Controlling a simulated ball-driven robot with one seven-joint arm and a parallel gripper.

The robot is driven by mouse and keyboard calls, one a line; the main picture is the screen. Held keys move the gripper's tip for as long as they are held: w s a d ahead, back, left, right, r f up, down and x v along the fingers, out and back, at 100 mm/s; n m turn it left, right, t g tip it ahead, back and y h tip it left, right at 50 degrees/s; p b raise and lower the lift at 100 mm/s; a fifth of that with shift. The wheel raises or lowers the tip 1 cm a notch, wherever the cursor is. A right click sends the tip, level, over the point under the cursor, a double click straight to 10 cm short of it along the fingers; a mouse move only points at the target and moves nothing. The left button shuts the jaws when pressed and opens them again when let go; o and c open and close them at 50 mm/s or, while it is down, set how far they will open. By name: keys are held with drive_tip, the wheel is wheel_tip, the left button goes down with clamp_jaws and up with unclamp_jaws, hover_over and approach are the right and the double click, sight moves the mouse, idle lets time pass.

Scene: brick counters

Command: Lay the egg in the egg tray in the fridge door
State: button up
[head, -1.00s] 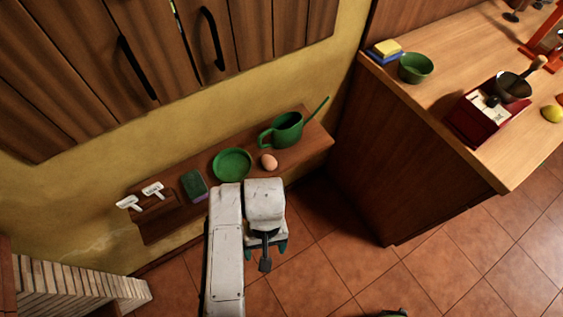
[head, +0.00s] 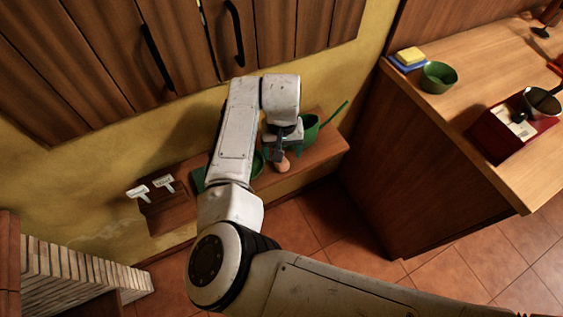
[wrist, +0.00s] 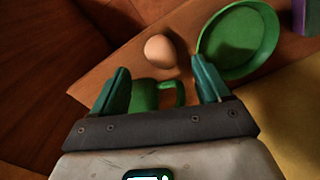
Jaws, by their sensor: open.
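The brown egg (head: 284,167) lies on the wooden wall shelf (head: 312,161). In the head view my gripper (head: 283,148) is over the shelf and partly covers the egg. In the wrist view the egg (wrist: 160,50) lies beyond the fingertips of my open gripper (wrist: 160,78), roughly midway across the gap. Nothing is held. The fridge door and its egg tray are not recognisable in any view.
A green watering can (head: 309,130) stands close by; in the wrist view its handle (wrist: 180,93) shows between the fingers. A green plate (wrist: 240,40) lies right of the egg there. A wooden counter (head: 470,110) stands to the right.

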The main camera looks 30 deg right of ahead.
sight(282, 167)
drive_tip(key=shift+w+f+p, duration=0.15)
drive_tip(key=shift+f+p, duration=0.15)
drive_tip(key=shift+f, duration=2.6)
drive_tip(key=shift+c, duration=0.3)
drive_tip(key=c, duration=0.8)
drive_tip(key=shift+o, duration=0.2)
